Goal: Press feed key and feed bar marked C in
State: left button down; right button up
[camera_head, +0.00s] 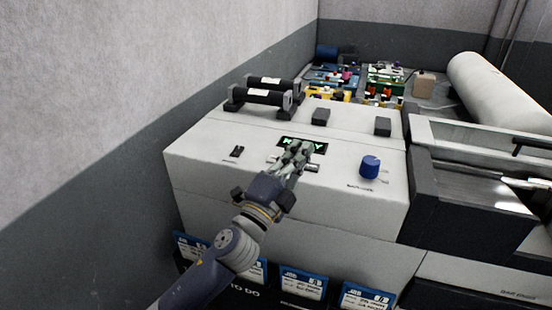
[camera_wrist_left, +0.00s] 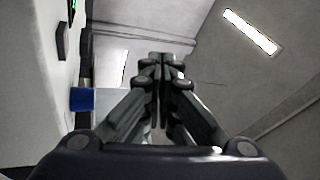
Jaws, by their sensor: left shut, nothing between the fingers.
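My left gripper (camera_head: 297,152) is shut and empty, with its fingertips at the front panel of the pale machine (camera_head: 210,165), just below a dark display with green letters (camera_head: 318,146). The fingers partly cover the display and a small key area beneath it. I cannot tell whether they touch a key. In the left wrist view the closed fingertips (camera_wrist_left: 161,62) meet with nothing between them. Two dark bars with white labels lie in a black rack on the machine top, a rear bar (camera_head: 270,82) and a front bar (camera_head: 262,97). Their markings are too small to read.
A blue knob (camera_head: 370,166) stands right of the display; it also shows in the left wrist view (camera_wrist_left: 82,99). A small black switch (camera_head: 237,151) is to the left. Blue-and-white cards (camera_head: 303,283) line the front. A large pale cylinder (camera_head: 497,92) lies at back right.

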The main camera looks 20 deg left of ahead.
pick_arm(q)
jog(key=s+d+r+m+g+h, duration=0.1)
jog(key=d+r+m+g+h, duration=0.35)
jog(key=m, duration=0.95)
jog(key=d+r+m+g+h, duration=0.2)
jog(key=d+m+g+h, duration=0.55)
jog(key=m, duration=0.55)
jog(key=w+a+m+y, duration=0.1)
jog(key=w+a+y, duration=0.2)
jog(key=a, duration=0.3)
jog(key=w+a+f+m+y, duration=0.1)
jog(key=w+a+y, duration=0.2)
jog(key=a+y, duration=0.3)
jog(key=w+a+f+m+g+y, duration=0.1)
jog(key=w+a+m+y, duration=0.1)
jog(key=a+y, duration=0.3)
jog(key=shift+w+a, duration=0.45)
jog(key=shift+a, duration=0.75)
